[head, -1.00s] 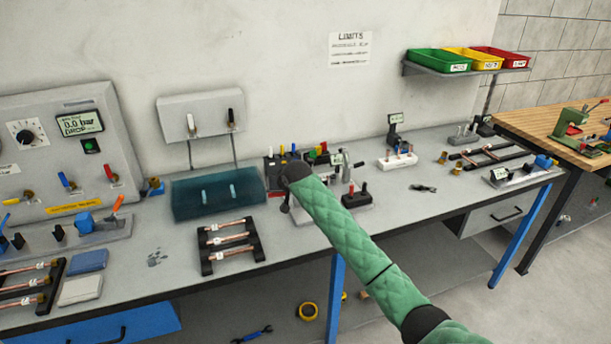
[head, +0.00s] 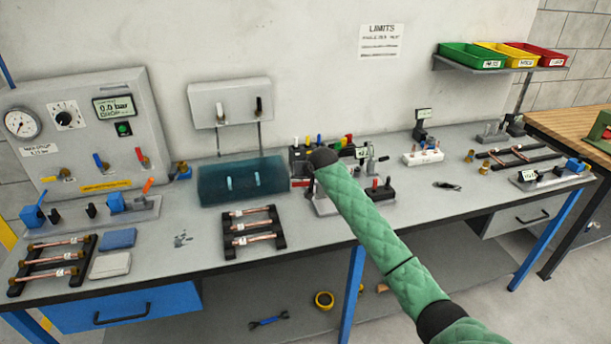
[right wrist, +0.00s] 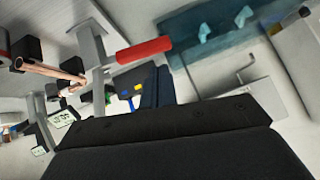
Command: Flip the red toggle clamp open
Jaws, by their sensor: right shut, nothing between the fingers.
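The red toggle clamp's handle (right wrist: 143,50) shows in the right wrist view as a red grip on a grey metal lever. A copper tube (right wrist: 60,72) in black blocks lies left of it. My right gripper (right wrist: 156,88) is shut and empty, its dark fingers just below the red grip; whether they touch it, I cannot tell. In the head view my green right forearm hides the gripper and part of the fixture plate (head: 325,206). A small red upright part (head: 375,183) shows right of the arm; I cannot tell if it is the clamp handle. My left gripper is not in view.
A teal translucent box (head: 240,182) stands left of the arm. A black rack with copper tubes (head: 252,238) lies in front of it. A gauge panel (head: 80,135) is at the left. A white block with small tubes (head: 422,158) stands right. Bare bench top (head: 180,270) shows at front.

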